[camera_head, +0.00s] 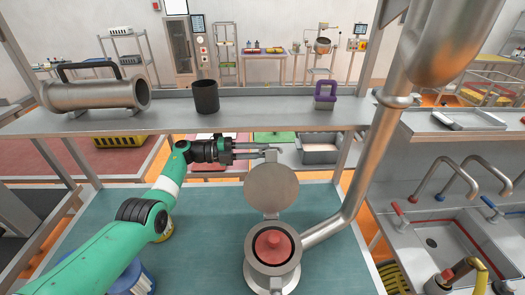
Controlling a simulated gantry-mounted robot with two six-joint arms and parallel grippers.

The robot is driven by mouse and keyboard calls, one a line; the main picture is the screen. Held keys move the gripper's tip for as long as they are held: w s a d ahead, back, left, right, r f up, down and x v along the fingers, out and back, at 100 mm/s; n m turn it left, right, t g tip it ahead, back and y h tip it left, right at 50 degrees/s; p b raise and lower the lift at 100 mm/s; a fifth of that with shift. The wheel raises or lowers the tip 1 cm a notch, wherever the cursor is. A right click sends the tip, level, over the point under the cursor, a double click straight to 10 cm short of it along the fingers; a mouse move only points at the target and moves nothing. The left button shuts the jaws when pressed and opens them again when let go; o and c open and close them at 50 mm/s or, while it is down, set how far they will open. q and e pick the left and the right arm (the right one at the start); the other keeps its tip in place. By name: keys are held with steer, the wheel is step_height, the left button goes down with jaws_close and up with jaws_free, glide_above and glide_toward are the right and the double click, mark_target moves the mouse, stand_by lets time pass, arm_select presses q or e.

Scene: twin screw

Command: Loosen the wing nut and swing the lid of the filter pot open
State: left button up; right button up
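The filter pot (250,272) stands on the teal surface at the lower middle, with a red part (272,245) showing in its open mouth. Its round metal lid (271,188) stands up behind the mouth, swung open. A small metal piece hangs at the pot's front edge near the bottom of the picture; I cannot tell whether it is the wing nut. My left gripper (266,151) is just above the lid's top edge, its two thin fingers apart and pointing right. Nothing clearly shows between them; I cannot tell whether they touch the lid. My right gripper is out of view.
A thick steel pipe (366,165) rises from the pot's right side. A shelf (250,108) behind carries a metal cylinder (95,96), a dark cup (206,97) and a purple-handled block (325,96). A sink (440,237) with taps is at the right.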

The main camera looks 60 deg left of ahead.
arm_select(q)
steer(key=v, duration=1)
steer(key=shift+s+a+b, duration=0.2)
steer(key=shift+s+b, duration=0.05)
steer(key=shift+b, duration=0.1)
